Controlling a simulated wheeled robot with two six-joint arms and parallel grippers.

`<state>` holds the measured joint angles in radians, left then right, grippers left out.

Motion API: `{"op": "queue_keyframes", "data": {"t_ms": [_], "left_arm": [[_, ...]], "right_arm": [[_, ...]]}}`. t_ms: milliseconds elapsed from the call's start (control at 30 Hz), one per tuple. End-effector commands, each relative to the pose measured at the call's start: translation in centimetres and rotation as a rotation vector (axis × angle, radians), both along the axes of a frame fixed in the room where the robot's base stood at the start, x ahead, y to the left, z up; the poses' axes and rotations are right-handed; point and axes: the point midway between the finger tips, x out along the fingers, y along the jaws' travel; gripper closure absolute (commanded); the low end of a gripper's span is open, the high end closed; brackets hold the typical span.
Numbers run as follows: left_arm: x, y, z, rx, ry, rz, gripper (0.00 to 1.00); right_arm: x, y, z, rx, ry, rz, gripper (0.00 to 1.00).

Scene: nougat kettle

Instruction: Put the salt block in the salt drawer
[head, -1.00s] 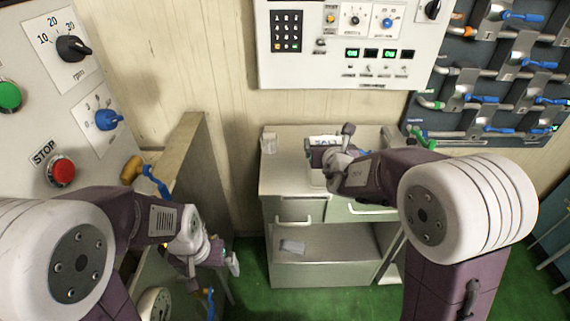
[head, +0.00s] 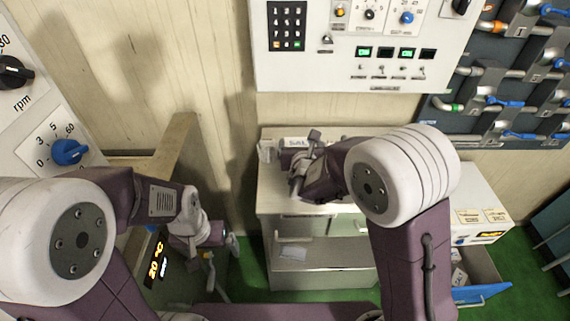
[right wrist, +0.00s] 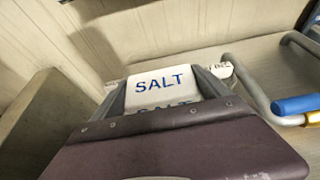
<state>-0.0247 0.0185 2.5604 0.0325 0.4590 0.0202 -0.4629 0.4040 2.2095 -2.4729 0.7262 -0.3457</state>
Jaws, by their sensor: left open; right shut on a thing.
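The salt block (right wrist: 162,83) is white with blue "SALT" lettering and sits between the fingers of my right gripper (right wrist: 168,88) in the right wrist view. In the head view the salt block (head: 295,142) shows beside my right gripper (head: 294,160), over the cabinet top. Whether it touches the top is unclear. My left gripper (head: 231,244) is open and empty, low at the left of the cabinet. An open blue-fronted drawer (head: 482,293) is at the lower right, with pale items in it. Its labels are too small to read, so I cannot tell which drawer is the salt one.
A control panel (head: 350,75) hangs above. A blue-handled valve or tool (right wrist: 296,104) shows right of the gripper.

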Motion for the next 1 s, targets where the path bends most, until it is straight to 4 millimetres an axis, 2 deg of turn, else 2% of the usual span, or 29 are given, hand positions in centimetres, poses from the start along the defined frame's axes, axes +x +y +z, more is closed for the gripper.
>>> {"op": "queue_keyframes", "data": {"t_ms": [33,100,267,433,600,667,1000], "left_arm": [[0.0,0.0,0.3,0.0,0.0,0.0,0.0],[0.0,0.0,0.4,0.0,0.0,0.0,0.0],[0.0,0.0,0.5,0.0,0.0,0.0,0.0],[0.0,0.0,0.4,0.0,0.0,0.0,0.0],[0.0,0.0,0.0,0.0,0.0,0.0,0.0],[0.0,0.0,0.0,0.0,0.0,0.0,0.0],[0.0,0.0,-0.3,0.0,0.0,0.0,0.0]], "right_arm": [[-0.3,1.4,-0.6,-0.001,0.0,0.007,0.84],[-0.6,2.8,-1.5,-0.001,0.0,0.005,0.84],[-0.9,4.3,-2.5,0.001,-0.004,0.001,0.84],[-1.0,4.5,-3.0,0.001,-0.003,-0.001,0.84],[-1.0,4.5,-6.0,-0.002,-0.001,-0.001,0.84],[-1.0,4.5,-6.6,0.0,-0.002,-0.001,0.84],[-0.9,4.5,-6.9,0.002,-0.004,-0.001,0.84]]}}
